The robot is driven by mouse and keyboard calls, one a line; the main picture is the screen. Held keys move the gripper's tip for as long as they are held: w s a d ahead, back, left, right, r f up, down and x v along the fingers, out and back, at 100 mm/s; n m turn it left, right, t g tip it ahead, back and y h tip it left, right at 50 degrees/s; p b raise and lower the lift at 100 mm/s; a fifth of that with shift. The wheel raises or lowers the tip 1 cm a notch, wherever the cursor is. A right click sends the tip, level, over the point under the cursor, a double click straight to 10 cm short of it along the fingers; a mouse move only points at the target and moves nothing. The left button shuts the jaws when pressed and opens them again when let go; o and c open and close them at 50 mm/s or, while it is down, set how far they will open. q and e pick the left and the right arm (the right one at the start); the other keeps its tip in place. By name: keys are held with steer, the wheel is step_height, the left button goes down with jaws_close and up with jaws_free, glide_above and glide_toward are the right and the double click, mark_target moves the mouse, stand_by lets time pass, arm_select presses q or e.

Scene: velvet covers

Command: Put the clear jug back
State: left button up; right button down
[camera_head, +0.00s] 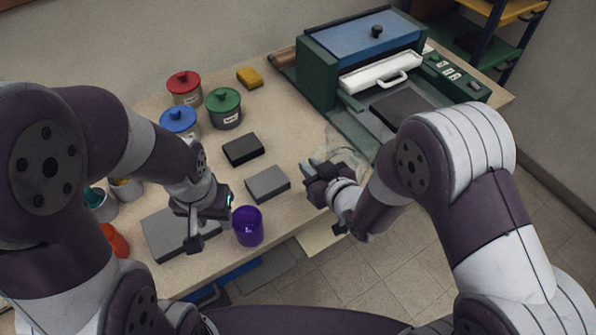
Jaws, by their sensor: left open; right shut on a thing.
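The clear jug (343,146) is a faint see-through shape at the right-hand part of the table, just beyond my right gripper (318,172). My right gripper is shut on it. The gripper and wrist hide its near side, and I cannot tell whether it touches the table. My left gripper (212,222) is open, above the grey slab near the front edge and just left of a purple cup (248,226). Nothing shows between its fingers.
Red (184,88), blue (180,122) and green (224,107) lidded pots stand at the back left. A green machine (318,75) with a blue lid fills the back right.

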steer(key=w+a+f, duration=0.1)
steer(key=f, duration=0.1)
steer(key=w+a+f, duration=0.2)
steer(key=f, duration=0.1)
steer(key=w+a+f+p, duration=0.1)
steer(key=a+f, duration=0.1)
steer(key=shift+w+a+f, duration=0.15)
steer(key=shift+w+f, duration=0.1)
steer(key=shift+f, duration=0.4)
steer(key=shift+f+b, duration=0.2)
steer(key=shift+b, duration=0.15)
steer(key=c, duration=1.1)
jaws_free()
